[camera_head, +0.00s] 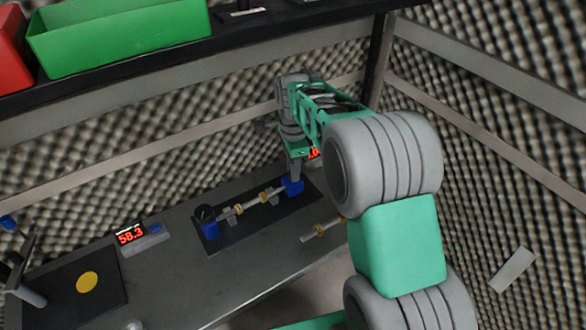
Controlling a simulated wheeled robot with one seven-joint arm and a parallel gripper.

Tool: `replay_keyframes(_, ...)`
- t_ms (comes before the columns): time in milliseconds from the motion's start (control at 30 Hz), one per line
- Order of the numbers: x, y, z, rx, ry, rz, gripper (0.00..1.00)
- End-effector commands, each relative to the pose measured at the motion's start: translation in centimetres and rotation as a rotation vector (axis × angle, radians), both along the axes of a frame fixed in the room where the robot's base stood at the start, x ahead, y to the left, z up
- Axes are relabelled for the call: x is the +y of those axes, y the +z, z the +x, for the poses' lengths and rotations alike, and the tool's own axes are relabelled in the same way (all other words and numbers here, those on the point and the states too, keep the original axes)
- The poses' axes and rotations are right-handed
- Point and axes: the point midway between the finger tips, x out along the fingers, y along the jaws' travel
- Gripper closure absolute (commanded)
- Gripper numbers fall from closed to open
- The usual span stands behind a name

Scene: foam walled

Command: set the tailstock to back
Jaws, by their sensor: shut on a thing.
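A dark base plate (258,228) on the bench carries a small fixture. A blue block with a dark round knob, the headstock (210,228), stands at its left end. The blue tailstock (293,187) stands at its right end. A grey shaft with brass collars (250,202) lies between them on small grey supports. My gripper (294,178) points down at the tailstock and is shut on its upper part. The fingertips are small and partly hidden, and I cannot tell whether the shaft end touches the tailstock.
A second shaft with brass collars (320,230) lies near the bench's front edge, partly behind my arm. A display reading 58.3 (131,234) and a dark mat with a yellow disc (87,282) are at left. A shelf holds a green bin (120,38) and red bin (12,50). Foam walls enclose the bench.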

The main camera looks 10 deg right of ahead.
Motion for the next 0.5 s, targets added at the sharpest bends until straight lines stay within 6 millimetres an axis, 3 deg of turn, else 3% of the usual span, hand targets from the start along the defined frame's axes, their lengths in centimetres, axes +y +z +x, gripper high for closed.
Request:
replay_keyframes(200, -0.01, 0.02, -0.01, 0.0, 0.0, 0.0, 1.0)
replay_keyframes(500, -0.01, 0.04, -0.01, 0.0, 0.0, 0.0, 1.0)
